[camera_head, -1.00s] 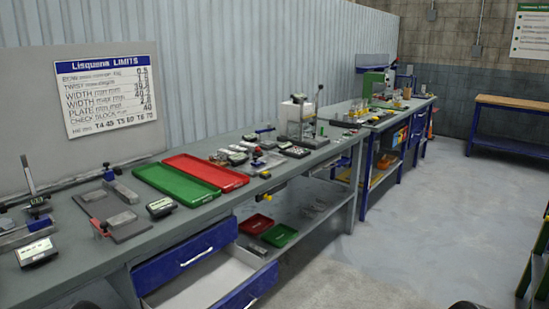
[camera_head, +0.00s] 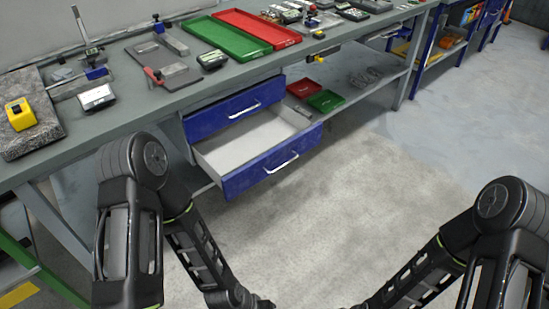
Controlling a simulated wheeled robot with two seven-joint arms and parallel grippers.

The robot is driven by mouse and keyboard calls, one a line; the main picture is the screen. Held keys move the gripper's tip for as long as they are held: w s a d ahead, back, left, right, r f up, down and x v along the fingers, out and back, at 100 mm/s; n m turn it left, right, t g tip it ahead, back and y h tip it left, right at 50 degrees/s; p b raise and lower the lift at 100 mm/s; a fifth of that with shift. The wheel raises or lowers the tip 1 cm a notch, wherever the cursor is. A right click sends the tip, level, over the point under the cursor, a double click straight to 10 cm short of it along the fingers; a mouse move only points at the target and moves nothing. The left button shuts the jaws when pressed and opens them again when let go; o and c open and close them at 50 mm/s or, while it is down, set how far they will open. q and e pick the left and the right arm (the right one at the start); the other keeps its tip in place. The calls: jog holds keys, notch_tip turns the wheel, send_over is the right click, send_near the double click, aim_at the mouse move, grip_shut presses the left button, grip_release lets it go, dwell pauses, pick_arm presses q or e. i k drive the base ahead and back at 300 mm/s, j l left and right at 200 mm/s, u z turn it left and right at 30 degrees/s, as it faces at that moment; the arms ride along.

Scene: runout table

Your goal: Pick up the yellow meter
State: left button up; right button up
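The yellow meter (camera_head: 20,114) is a small yellow block with a dark top patch. It sits on a grey speckled stone plate (camera_head: 45,128) at the left end of the workbench. Both of my arms show at the bottom of the head view, the left one below and to the right of the meter, the right one at the lower right. Their grippers are out of the picture, so their fingers cannot be seen. Nothing touches the meter.
An open drawer (camera_head: 250,142) with a blue front juts out under the bench near my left arm. The floor (camera_head: 370,180) on the right is clear.

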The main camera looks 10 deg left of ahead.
aim_at(26, 119)
jog(key=u, duration=1.9)
jog(key=i+j+z, duration=0.1)
jog(key=i+z, duration=0.35)
jog(key=i+j+z, duration=0.2)
jog(key=z, duration=0.2)
jog(key=i, duration=0.05)
